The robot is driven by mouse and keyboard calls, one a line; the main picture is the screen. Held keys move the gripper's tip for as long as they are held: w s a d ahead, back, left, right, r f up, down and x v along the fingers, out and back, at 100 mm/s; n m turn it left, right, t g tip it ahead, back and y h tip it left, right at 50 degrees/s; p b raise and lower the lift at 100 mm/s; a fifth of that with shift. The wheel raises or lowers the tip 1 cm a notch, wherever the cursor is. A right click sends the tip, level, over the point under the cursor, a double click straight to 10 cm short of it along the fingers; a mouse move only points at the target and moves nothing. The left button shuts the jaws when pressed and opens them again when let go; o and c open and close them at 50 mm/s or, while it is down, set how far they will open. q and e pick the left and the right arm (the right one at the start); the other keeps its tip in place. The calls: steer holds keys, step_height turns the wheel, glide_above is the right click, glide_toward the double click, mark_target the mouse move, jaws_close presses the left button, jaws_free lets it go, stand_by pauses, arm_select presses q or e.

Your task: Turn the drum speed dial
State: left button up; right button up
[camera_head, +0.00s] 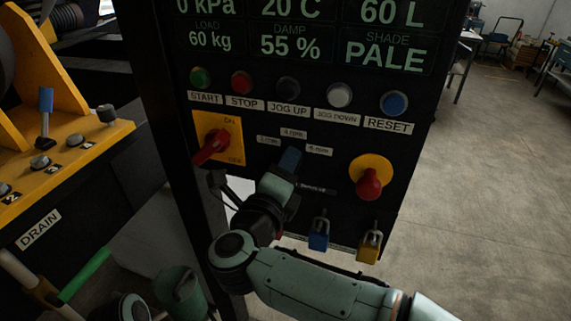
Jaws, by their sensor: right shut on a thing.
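The drum speed dial (291,158) is on the dark control panel, below the row of buttons and among small rpm labels (293,134). Only a dark blue part of it shows; the rest is hidden behind my right gripper. My right gripper (282,180) reaches up to it from below and is shut on it. The small label under the dial is partly covered by the gripper. The dial's exact setting cannot be read. My left gripper is not in view.
A red switch on a yellow plate (232,128) is left of the dial, and a red knob on a yellow disc (370,176) is right. Blue (319,240) and yellow (369,248) padlocks hang below. Buttons run above. Open floor lies right of the panel.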

steer(key=shift+n, duration=0.6)
steer(key=o, duration=1.1)
steer(key=shift+c, duration=0.2)
steer(key=b+v, duration=0.2)
steer(key=v, duration=1.1)
steer(key=shift+s, duration=0.25)
steer(key=shift+a, duration=0.1)
